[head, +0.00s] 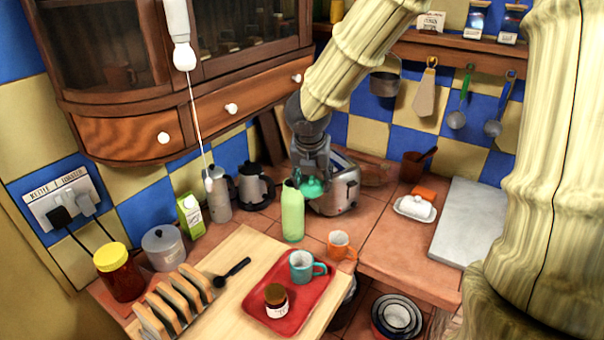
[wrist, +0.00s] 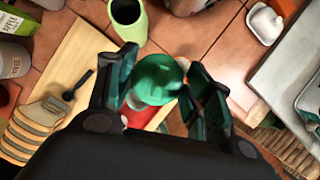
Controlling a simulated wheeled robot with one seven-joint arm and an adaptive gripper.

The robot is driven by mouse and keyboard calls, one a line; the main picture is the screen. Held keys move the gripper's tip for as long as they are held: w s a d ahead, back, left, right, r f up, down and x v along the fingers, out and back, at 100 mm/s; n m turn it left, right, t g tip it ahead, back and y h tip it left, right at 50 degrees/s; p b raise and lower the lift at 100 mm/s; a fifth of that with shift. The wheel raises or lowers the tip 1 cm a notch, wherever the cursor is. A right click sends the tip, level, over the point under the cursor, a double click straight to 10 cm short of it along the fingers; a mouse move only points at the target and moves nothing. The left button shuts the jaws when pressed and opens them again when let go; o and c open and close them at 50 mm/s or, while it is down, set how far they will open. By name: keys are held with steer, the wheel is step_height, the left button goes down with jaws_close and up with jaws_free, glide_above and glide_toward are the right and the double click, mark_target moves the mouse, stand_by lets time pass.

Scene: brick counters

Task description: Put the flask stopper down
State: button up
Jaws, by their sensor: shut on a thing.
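My gripper (head: 308,182) is shut on the flask stopper, a green rounded piece (head: 313,190), and holds it in the air above the counter. In the wrist view the stopper (wrist: 158,80) sits between the two fingers. The light green flask (head: 292,212) stands upright on the tiled counter, just left of and below the gripper in the head view. Its open mouth shows in the wrist view (wrist: 126,11), apart from the stopper.
A red tray (head: 257,311) on the wooden board (head: 219,270) holds a teal mug (head: 301,266) and a small jar (head: 276,299). An orange mug (head: 340,246) and toaster (head: 340,190) stand nearby. Bare tiles (head: 385,262) lie right of the orange mug.

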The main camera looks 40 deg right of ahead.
mark_target(320, 187)
steer(key=s, duration=0.3)
steer(key=shift+s+a+r, duration=0.15)
steer(key=shift+s+r, duration=0.1)
steer(key=shift+r, duration=0.1)
steer(key=shift+s+a+p, duration=0.15)
steer(key=shift+s+p, duration=0.4)
steer(key=shift+s, duration=0.05)
steer(key=shift+w+f, duration=0.35)
steer(key=shift+f, duration=0.15)
steer(key=w+a+f+m+g+h+b, duration=0.1)
steer(key=w+a+f+m+b, duration=0.1)
steer(key=w+a+f, duration=0.35)
steer(key=w+a+f+m+b, duration=0.2)
steer(key=w+a+f+b, duration=0.1)
steer(key=w+f, duration=0.5)
steer(key=shift+m, duration=0.3)
steer(key=shift+w+a+f+p, duration=0.15)
steer(key=shift+f+p, duration=0.2)
steer(key=shift+f, duration=2)
steer(key=shift+w+f+p, duration=0.15)
steer(key=shift+f+p, duration=0.2)
steer(key=shift+f, duration=1.95)
steer(key=shift+f, duration=0.2)
steer(key=o, duration=0.9)
steer(key=shift+o, duration=0.2)
